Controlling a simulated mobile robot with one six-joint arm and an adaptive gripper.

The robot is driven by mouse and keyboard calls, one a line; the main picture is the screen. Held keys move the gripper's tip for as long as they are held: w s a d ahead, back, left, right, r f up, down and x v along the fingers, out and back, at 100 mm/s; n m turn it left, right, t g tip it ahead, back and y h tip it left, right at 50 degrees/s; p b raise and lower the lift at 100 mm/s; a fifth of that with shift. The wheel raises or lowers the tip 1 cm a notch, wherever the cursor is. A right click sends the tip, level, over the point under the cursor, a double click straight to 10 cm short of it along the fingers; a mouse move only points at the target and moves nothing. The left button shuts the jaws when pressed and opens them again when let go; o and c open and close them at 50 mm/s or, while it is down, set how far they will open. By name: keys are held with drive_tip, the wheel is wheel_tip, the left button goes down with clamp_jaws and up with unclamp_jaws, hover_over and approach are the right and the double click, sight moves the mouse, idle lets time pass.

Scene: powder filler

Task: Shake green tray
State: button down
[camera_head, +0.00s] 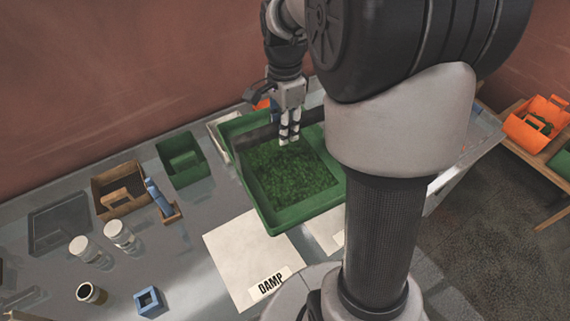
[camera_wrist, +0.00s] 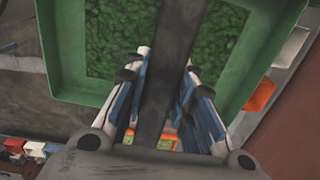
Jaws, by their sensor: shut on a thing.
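The green tray (camera_head: 285,219) is a wide, shallow tray with leafy green material (camera_head: 288,175) spread inside. A dark bar (camera_head: 262,136) runs across it as a handle. My gripper (camera_head: 289,139) points down over the tray and is shut on this bar. In the wrist view, the bar (camera_wrist: 172,60) passes between my two fingers (camera_wrist: 168,95), and the tray's green rim (camera_wrist: 50,50) and leafy contents show beyond. I cannot tell whether the tray rests on the bench or hangs just above it.
A white sheet marked DAMP (camera_head: 245,255) lies in front of the tray. A small green bin (camera_head: 183,163), a brown carrier (camera_head: 118,192), white-lidded jars (camera_head: 120,234) and a blue square holder (camera_head: 149,300) stand to the left. An orange crate (camera_head: 530,130) sits on a wooden rack at right.

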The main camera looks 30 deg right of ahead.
sight(265, 129)
drive_tip(key=shift+a, duration=2.5)
drive_tip(key=d+p, duration=0.1)
drive_tip(key=d, duration=0.4)
drive_tip(key=a, duration=0.5)
drive_tip(key=shift+d, duration=2.6)
drive_tip(key=shift+f, duration=0.15)
